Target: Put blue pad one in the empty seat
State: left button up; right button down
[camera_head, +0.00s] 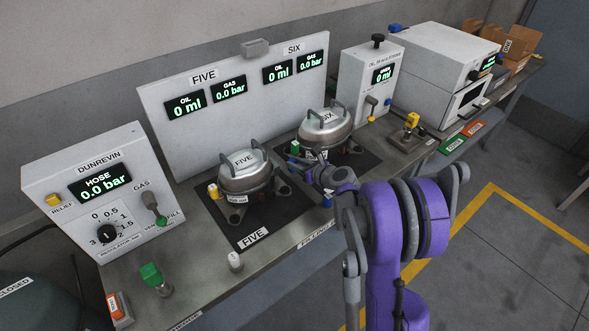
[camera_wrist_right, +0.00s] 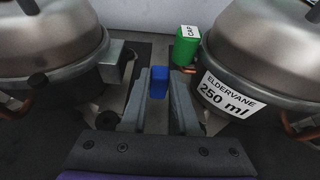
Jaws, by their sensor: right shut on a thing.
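My right gripper (camera_head: 303,167) reaches between compressor five (camera_head: 245,172) and compressor six (camera_head: 325,128). In the right wrist view, my right gripper (camera_wrist_right: 158,88) is shut on a small blue block (camera_wrist_right: 158,84), apparently the blue pad, between its fingertips. Compressor five (camera_wrist_right: 50,50) is at left there, and compressor six (camera_wrist_right: 250,60), labelled ELDERVANE 250 ml, at right. Another small blue piece (camera_head: 327,202) shows low beside my right wrist, partly hidden. The feet under both compressors are mostly hidden, and I cannot make out the empty seat. My left gripper is out of view.
A green cap (camera_wrist_right: 187,46) stands close to the right finger, by compressor six. The gauge panel (camera_head: 240,90) stands behind. The Dunrevin box (camera_head: 100,195) is at left, with a green knob (camera_head: 151,274) before it. Yellow-topped hardware (camera_head: 411,121) is at right.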

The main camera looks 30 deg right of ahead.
jog(key=shift+s+d+f, duration=0.1)
jog(key=shift+s+f, duration=0.1)
jog(key=shift+f, duration=0.7)
jog(key=shift+w, duration=0.1)
jog(key=shift+w+f, duration=0.1)
jog(key=shift+w, duration=0.3)
jog(key=shift+s+f, duration=0.1)
jog(key=shift+s, duration=0.05)
jog(key=c, duration=0.8)
grip_release()
jog(key=shift+s, duration=0.1)
jog(key=shift+o, duration=0.7)
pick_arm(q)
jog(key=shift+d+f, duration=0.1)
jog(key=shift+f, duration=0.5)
